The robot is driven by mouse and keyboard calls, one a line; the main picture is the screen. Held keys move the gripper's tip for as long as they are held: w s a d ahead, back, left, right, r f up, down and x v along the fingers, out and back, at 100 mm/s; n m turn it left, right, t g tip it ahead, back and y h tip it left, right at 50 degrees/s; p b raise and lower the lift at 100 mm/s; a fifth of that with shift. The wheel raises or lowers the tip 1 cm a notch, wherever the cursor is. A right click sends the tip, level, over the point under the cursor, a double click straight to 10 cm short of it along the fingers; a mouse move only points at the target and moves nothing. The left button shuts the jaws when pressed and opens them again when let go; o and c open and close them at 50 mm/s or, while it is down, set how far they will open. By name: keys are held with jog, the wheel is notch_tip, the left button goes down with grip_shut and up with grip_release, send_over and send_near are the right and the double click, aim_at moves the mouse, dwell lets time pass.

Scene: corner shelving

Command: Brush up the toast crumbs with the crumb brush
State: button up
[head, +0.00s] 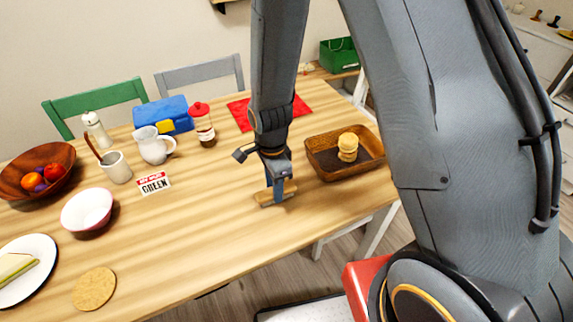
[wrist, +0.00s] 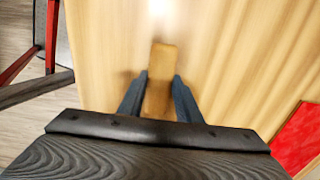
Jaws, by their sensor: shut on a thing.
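My gripper (head: 280,187) is shut on a small wooden block-like thing, which I take for the crumb brush (head: 267,199), low over the table near its front edge. In the wrist view the brush (wrist: 162,60) sits between the two fingers (wrist: 160,78), its long side pointing away from the palm. Its bristles are hidden beneath it. I cannot tell whether it touches the tabletop (head: 215,225). No toast crumbs can be made out in either view.
A brown tray (head: 318,161) with a stack of round golden things (head: 348,147) stands close right of my gripper. A red cloth (head: 240,112) lies behind. A sign (head: 154,184), white bowl (head: 87,209) and cork mat (head: 94,289) are left. The front middle tabletop is clear.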

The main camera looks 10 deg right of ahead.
aim_at(288, 185)
jog(key=shift+d, duration=0.25)
jog(key=shift+w+d+r+p, duration=0.1)
jog(key=shift+w+d+p, duration=0.2)
jog(key=shift+d, duration=0.6)
jog(key=shift+w+d+r+p, duration=0.1)
jog(key=shift+w+d+p, duration=0.15)
jog(key=shift+d, duration=0.65)
notch_tip(288, 185, up, 3)
jog(key=shift+f+p, duration=0.2)
jog(key=shift+p, duration=0.5)
notch_tip(288, 185, up, 5)
jog(key=p, duration=0.4)
jog(key=shift+r, duration=0.15)
